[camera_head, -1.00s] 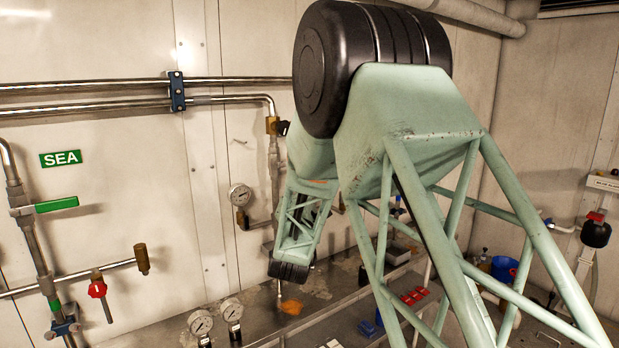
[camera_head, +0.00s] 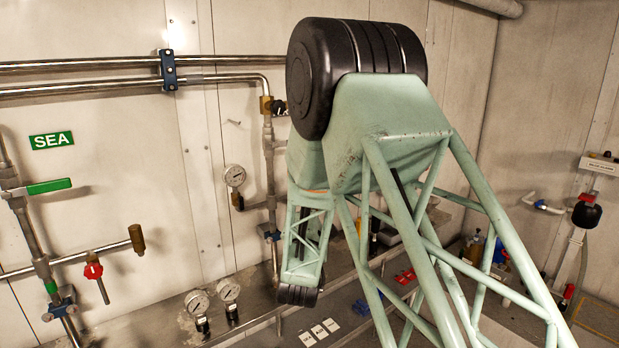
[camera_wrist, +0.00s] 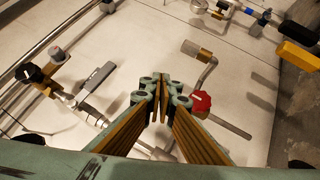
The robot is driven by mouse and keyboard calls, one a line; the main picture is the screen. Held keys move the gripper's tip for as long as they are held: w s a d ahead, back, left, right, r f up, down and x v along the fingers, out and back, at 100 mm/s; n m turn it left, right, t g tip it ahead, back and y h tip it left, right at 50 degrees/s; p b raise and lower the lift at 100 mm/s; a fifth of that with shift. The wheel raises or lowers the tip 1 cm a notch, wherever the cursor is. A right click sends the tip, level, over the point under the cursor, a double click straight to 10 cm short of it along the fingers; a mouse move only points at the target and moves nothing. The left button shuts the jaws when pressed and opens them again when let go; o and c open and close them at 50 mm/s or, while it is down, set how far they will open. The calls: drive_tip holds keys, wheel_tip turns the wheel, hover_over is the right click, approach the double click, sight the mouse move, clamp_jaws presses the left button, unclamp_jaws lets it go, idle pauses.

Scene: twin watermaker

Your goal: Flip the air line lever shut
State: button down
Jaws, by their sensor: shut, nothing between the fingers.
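No label marking the air line lever is readable, so I cannot tell which lever it is. In the head view, a red-hubbed valve (camera_head: 93,270) with a short handle hanging down sits on the left wall, below a green lever (camera_head: 48,187). In the wrist view, a red knob (camera_wrist: 200,102) with a grey handle (camera_wrist: 228,125) slanting down to the right shows just right of my gripper (camera_wrist: 163,86). My gripper's fingers are together and empty; whether they touch the knob cannot be told. In the head view my gripper is out of sight.
Wall pipes (camera_head: 90,67), a gauge (camera_head: 234,176) and a brass-ended pipe (camera_head: 136,238) stand out from the panels. Two gauges (camera_head: 197,302) stand low on the bench side.

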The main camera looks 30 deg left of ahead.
drive_tip(key=shift+s+d+f, duration=0.4)
drive_tip(key=shift+d+f, duration=0.2)
drive_tip(key=shift+f, duration=0.1)
drive_tip(key=w+d+r+m+g+h+p, duration=0.1)
drive_tip(key=w+d+r+m, duration=0.2)
drive_tip(key=d+r, duration=0.35)
drive_tip(key=w+d+r+m+g+h+p, duration=0.1)
drive_tip(key=w+d+r+m+g+h, duration=0.2)
drive_tip(key=d, duration=0.7)
drive_tip(key=s+d+r+m+g, duration=0.1)
drive_tip(key=s+d+r+m, duration=0.2)
drive_tip(key=d, duration=0.6)
drive_tip(key=s+d+r+m+g, duration=0.1)
drive_tip(key=s+d+r+m, duration=0.2)
drive_tip(key=d, duration=0.6)
drive_tip(key=s+d+f+m+g+h, duration=0.1)
drive_tip(key=s+d+f+m+g, duration=0.2)
drive_tip(key=s+d, duration=0.5)
drive_tip(key=s+d+f+m+g+h+b, duration=0.1)
drive_tip(key=s+d+f+m+g, duration=0.2)
drive_tip(key=s, duration=2.4)
drive_tip(key=s+d+f+m+g+h, duration=0.1)
drive_tip(key=s+d+f+m+g, duration=0.2)
drive_tip(key=s+d+m, duration=0.4)
drive_tip(key=s+d+g, duration=0.1)
drive_tip(key=s+d, duration=0.5)
drive_tip(key=s, duration=0.4)
drive_tip(key=shift+s+d+b, duration=0.35)
drive_tip(key=shift+b, duration=0.05)
